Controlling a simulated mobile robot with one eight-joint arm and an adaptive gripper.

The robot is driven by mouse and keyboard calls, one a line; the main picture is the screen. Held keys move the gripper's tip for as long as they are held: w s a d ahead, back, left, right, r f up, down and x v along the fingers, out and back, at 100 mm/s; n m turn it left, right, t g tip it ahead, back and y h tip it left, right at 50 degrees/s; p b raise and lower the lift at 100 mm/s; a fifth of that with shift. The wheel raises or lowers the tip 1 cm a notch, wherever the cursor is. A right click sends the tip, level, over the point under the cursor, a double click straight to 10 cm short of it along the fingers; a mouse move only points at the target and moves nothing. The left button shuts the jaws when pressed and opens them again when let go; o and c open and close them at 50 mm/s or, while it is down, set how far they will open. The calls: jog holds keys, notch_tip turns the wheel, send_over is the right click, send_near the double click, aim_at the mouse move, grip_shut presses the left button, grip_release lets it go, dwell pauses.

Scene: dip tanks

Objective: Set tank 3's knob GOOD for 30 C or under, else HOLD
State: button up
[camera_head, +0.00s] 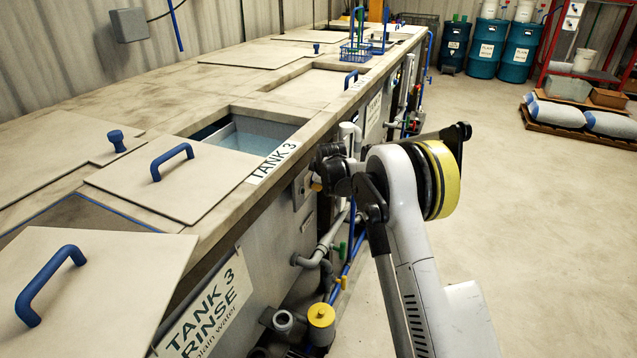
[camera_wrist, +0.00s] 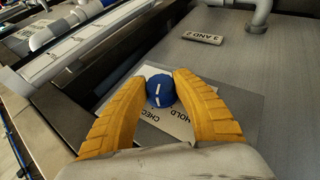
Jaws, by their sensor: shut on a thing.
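The blue knob (camera_wrist: 160,92) has a white pointer mark and sits on a pale label plate (camera_wrist: 172,122) in the wrist view. HOLD and part of CHECK are readable, upside down; GOOD is not visible. My gripper (camera_wrist: 164,76) has its yellow fingers closed on the knob's two sides. The mark runs roughly up and down in the picture; the setting it points at is unclear. In the head view, tank 3 (camera_head: 243,133) is partly uncovered with bluish liquid, by its TANK 3 label (camera_head: 273,163). No temperature reading is legible.
Pipes and a yellow-capped fitting (camera_head: 321,314) stick out below the tank front. Loose lids with blue handles lie on top. The floor (camera_head: 530,230) to the right is clear.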

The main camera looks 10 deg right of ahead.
jog(key=t+b, duration=0.1)
jog(key=n+t+h+b, duration=0.1)
jog(key=t, duration=0.1)
jog(key=t+h+b, duration=0.1)
jog(key=shift+f, duration=0.25)
jog(key=shift+r+n+t+h+b, duration=0.15)
jog(key=shift+n+t+h+b, duration=0.4)
jog(key=shift+t+b, duration=0.6)
jog(key=shift+r+t, duration=0.1)
jog(key=shift+t, duration=0.15)
jog(key=o, duration=1.2)
jog(key=v, duration=1.2)
